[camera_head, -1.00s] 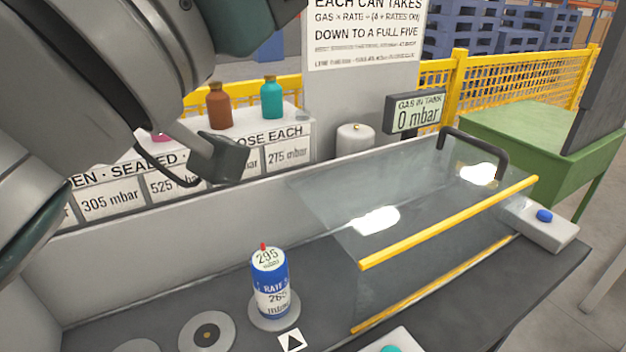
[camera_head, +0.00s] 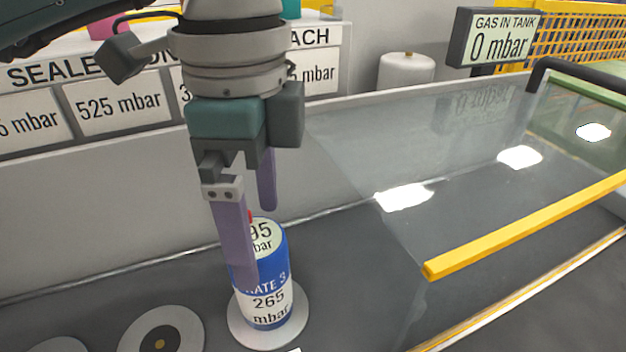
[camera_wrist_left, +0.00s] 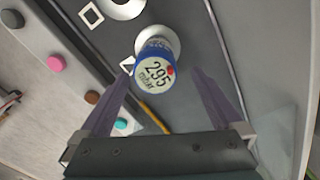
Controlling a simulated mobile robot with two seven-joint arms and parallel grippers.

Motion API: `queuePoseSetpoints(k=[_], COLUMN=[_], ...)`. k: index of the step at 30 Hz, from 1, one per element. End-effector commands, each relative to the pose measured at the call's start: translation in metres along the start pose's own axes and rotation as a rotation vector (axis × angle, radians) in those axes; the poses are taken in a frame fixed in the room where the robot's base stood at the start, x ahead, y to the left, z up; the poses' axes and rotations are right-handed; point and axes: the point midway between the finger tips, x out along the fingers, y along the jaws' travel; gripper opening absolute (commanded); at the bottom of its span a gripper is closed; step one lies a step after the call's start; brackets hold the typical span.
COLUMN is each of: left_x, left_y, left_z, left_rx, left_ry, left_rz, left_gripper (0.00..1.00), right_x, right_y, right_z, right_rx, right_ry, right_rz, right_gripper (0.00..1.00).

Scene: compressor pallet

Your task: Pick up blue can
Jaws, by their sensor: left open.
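The blue can (camera_head: 266,292) stands upright on a pale round disc on the dark bench. It has a pale top reading 295 mbar with a red nub, and a label with "RATE 3" and "265 mbar". My left gripper (camera_head: 256,240) points down, open, at the can's top; one purple finger covers part of the can in the head view. In the left wrist view the can (camera_wrist_left: 155,68) shows between and beyond the two spread fingers (camera_wrist_left: 160,92), and I cannot see any contact. My right gripper is in neither view.
A clear panel with a yellow bar (camera_head: 530,225) lies right of the can. Another round disc (camera_head: 160,340) is at the lower left. A low wall with pressure labels (camera_head: 125,105) runs behind. A display (camera_head: 500,38) reads 0 mbar. Bare bench lies right of the can.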

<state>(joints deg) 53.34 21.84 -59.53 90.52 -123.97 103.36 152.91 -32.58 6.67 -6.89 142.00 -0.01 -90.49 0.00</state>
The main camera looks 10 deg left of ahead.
Motion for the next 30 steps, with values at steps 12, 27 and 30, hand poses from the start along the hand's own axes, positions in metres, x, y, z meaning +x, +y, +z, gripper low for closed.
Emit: queuePoseSetpoints(k=[12,27,30], left_x=[0.053,0.081,0.081], left_y=[0.001,0.001,0.001], left_z=[0.002,0.002,0.002], left_rx=[0.003,0.005,0.005], left_ry=[0.002,0.005,0.005], left_rz=[0.004,0.001,0.001], left_gripper=[1.0,0.97,0.85], right_x=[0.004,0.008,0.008], right_y=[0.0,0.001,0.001], right_z=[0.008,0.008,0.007], right_rx=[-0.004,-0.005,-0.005], right_ry=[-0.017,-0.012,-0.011], right_rz=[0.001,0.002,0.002], right_gripper=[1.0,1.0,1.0])
